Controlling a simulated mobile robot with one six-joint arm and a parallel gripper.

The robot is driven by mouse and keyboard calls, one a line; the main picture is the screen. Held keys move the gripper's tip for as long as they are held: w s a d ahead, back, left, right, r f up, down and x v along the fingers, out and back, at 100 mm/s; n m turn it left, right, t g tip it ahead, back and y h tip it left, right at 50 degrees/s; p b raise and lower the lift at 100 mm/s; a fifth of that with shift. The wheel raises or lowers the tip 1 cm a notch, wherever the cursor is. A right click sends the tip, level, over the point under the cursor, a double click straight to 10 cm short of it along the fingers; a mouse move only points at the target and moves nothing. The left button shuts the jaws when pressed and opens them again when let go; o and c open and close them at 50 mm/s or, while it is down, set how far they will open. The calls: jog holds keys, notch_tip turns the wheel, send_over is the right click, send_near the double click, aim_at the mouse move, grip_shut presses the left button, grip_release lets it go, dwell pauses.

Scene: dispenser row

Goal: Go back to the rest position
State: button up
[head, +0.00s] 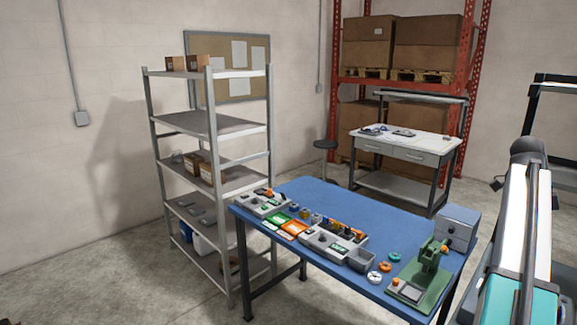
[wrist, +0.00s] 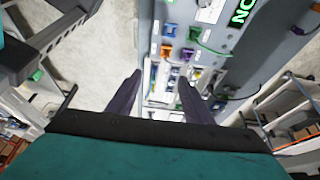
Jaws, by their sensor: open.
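My gripper (wrist: 160,77) shows in the wrist view with its two dark fingers spread apart. The gap between the fingers is empty, and they touch nothing that I can see. Beyond them is a grey panel (wrist: 215,65) with small coloured fittings in blue, orange, green and purple, and green lettering at its upper right. In the head view only a white and teal part of my arm shows at the right edge; the gripper itself is not visible there.
A white workbench (head: 405,145) and a red rack (head: 478,60) are farther back. Bare floor lies at the left.

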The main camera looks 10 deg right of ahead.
jog(key=w+a+f+n+t, duration=0.1)
jog(key=w+a+f+n, duration=0.65)
jog(key=a+f, duration=0.5)
jog(key=w+a+f+n+t, duration=0.1)
jog(key=w+a+f+n, duration=0.65)
jog(key=a+f, duration=0.5)
jog(key=s+a+f+n+t+y, duration=0.1)
jog(key=s+a+f+n, duration=0.2)
jog(key=a+f+n, duration=0.75)
jog(key=s+a+f+n+t+y, duration=0.1)
jog(key=s+a+f+n+y, duration=0.2)
jog(key=a+f, duration=1.45)
jog(key=s+a+f+g+b, duration=0.1)
jog(key=s+f+g+b, duration=0.2)
jog(key=s+f, duration=0.9)
jog(key=s+a+f+g+h+b, duration=0.1)
jog(key=s+f+g+b, duration=0.1)
jog(key=s+f+b, duration=0.5)
jog(key=s+f, duration=0.5)
jog(key=s, duration=0.1)
jog(key=shift+s+a+g, duration=0.35)
jog(key=shift+g, duration=0.05)
jog(key=shift+f+n, duration=0.1)
jog(key=shift+n, duration=0.15)
